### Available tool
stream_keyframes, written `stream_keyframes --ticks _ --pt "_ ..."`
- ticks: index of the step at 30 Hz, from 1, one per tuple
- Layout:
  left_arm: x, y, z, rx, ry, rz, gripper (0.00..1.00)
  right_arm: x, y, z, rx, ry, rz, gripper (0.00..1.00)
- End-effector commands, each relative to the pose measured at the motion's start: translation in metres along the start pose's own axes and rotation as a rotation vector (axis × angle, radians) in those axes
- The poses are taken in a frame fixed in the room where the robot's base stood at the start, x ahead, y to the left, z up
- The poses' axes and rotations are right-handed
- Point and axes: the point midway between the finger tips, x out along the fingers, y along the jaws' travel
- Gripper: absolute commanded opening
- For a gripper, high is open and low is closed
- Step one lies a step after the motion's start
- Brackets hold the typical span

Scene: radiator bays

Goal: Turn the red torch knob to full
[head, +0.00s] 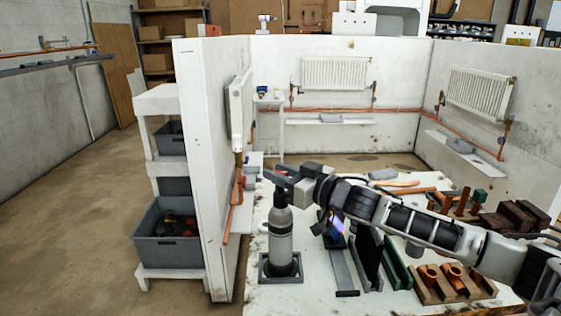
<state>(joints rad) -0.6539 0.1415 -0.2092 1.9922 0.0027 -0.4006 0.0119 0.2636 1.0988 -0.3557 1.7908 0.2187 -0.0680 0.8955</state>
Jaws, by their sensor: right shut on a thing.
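The torch (280,238), a grey cylinder with a dark lower band, stands upright in a dark square holder on the white bench. My right gripper (281,174) reaches in from the right and is at the torch's top, its jaws shut on the torch's head. My left gripper is not in view.
The white bench (345,299) carries dark and green plates right of the torch. A wooden block with copper fittings (452,284) lies at the front right. A white partition wall (205,130) stands close to the left. Radiators (336,73) hang on the walls behind.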

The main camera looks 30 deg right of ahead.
Motion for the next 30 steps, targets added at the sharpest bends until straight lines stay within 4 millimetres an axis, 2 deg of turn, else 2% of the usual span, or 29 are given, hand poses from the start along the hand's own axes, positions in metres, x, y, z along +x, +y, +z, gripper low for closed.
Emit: stream_keyframes --ticks 1,3,18,30 --pt "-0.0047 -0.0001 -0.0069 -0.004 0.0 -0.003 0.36 -0.0001 0.0039 -0.0067 -0.007 -0.004 -0.037 0.06" --pt "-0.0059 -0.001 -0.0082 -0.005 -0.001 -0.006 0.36 0.0002 0.0044 -0.0064 -0.009 -0.003 -0.1 0.06" --pt "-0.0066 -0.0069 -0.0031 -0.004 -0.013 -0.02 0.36 0.0013 0.0017 -0.0007 -0.003 0.001 -0.491 0.06" --pt "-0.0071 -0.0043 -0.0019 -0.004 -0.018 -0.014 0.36 0.0008 -0.0003 0.0007 0.0 -0.001 -0.619 0.06"
